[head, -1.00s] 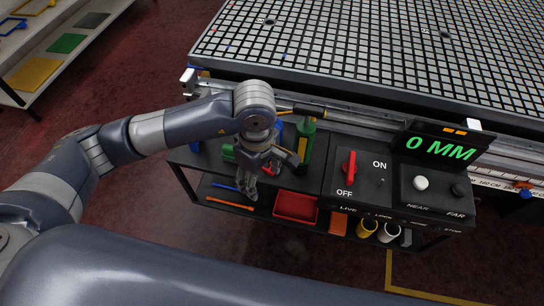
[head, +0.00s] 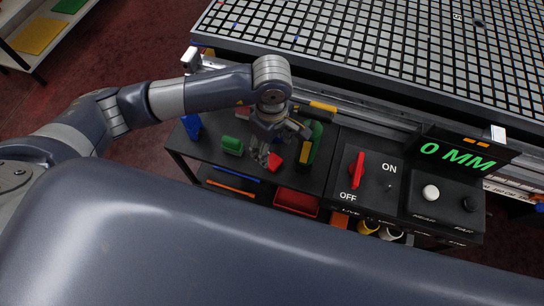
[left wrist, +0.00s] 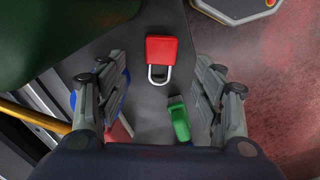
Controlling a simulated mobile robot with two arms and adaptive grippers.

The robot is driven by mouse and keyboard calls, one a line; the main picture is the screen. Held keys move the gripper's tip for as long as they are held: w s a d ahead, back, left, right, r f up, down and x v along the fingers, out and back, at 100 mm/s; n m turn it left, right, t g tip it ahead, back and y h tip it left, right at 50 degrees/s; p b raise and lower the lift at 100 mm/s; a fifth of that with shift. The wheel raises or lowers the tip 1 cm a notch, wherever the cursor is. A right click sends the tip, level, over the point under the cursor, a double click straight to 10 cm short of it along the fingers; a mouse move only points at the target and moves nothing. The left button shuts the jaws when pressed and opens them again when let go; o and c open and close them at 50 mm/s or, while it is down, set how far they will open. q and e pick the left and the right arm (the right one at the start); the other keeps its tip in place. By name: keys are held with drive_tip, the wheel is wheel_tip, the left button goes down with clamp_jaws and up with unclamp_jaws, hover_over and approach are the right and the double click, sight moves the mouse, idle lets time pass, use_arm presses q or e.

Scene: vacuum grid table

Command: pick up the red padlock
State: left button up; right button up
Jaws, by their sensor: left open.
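The red padlock (left wrist: 161,50) lies on the dark tabletop in the left wrist view, its shackle toward my gripper. It is beyond and between the fingertips, not held. In the head view a red piece of it (head: 275,161) shows beside the fingers. My left gripper (head: 263,152) is open and points down over the side table. Its spread fingers (left wrist: 163,95) show on both sides in the left wrist view. My right gripper is not in view.
A green padlock (head: 232,145) lies left of the gripper, and a tall green object (head: 315,142) stands close at its right. A blue item (head: 191,125) is at the table's left. The red-switch control box (head: 345,180) stands further right. The grid table (head: 370,60) is behind.

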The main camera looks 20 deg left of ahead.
sight(272, 160)
use_arm(q)
drive_tip(key=shift+f, duration=0.95)
wheel_tip(272, 160, down, 4)
drive_tip(key=shift+s+f+p, duration=0.1)
drive_tip(key=shift+s+p, duration=0.05)
drive_tip(key=shift+p, duration=0.65)
drive_tip(key=shift+f, duration=0.6)
drive_tip(key=c, duration=1.3)
drive_tip(key=shift+r, duration=0.1)
drive_tip(key=shift+c, duration=0.2)
